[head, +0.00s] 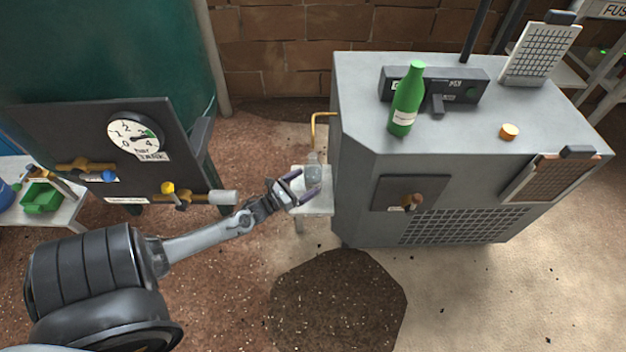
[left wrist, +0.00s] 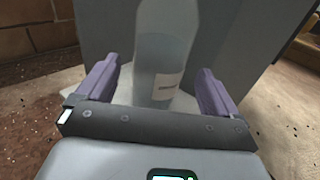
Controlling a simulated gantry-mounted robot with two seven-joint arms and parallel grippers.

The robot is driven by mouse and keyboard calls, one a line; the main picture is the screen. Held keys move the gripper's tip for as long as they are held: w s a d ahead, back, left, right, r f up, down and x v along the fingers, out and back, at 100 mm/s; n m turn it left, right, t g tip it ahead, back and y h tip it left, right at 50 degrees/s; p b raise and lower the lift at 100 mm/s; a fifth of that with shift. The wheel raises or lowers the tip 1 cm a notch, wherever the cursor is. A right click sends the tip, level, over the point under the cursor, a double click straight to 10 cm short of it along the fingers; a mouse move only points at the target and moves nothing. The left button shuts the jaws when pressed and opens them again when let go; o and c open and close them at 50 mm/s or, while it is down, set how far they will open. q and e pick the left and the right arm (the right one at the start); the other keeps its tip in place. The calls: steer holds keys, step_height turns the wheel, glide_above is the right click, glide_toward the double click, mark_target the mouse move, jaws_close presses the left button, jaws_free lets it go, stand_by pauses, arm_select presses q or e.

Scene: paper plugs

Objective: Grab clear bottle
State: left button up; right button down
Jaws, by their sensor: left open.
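The clear bottle (head: 313,172) stands on a small pale stool (head: 318,206) beside the grey cabinet. It is pale and see-through, with a white label that shows in the left wrist view, where the bottle (left wrist: 163,60) stands upright between the fingers. My left gripper (head: 306,186) is open, with its purple fingers on either side of the bottle in the wrist view (left wrist: 160,88). I cannot tell whether either finger touches it. In the head view the gripper hides part of the bottle. My right gripper is not in view.
The grey cabinet (head: 365,225) stands just right of the stool. A green bottle (head: 405,105), a dark device (head: 470,88) and an orange cap (head: 509,131) are on its top. A dark gauge panel (head: 75,140) with valves is at the left. A dark patch (head: 340,305) marks the floor.

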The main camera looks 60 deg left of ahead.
mark_target(317, 176)
arm_select(q)
steer(key=shift+w+d, duration=0.1)
steer(key=shift+w, duration=0.3)
steer(key=shift+w+f+b, duration=0.1)
steer(key=shift+w+b, duration=0.15)
steer(key=shift+b, duration=0.05)
steer(key=w+b, duration=0.1)
steer(key=w+a+b, duration=0.1)
steer(key=w+b, duration=0.1)
steer(key=shift+w+f, duration=0.1)
steer(key=shift+f, duration=0.05)
steer(key=shift+w, duration=0.4)
steer(key=shift+w+d+r, duration=0.1)
steer(key=shift+w+r, duration=0.1)
steer(key=shift+w, duration=0.1)
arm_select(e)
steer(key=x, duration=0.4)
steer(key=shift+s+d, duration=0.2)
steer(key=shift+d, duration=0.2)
arm_select(q)
steer(key=shift+s, duration=0.15)
steer(key=shift+c, duration=0.2)
steer(key=shift+c, duration=1.3)
steer(key=c, duration=0.8)
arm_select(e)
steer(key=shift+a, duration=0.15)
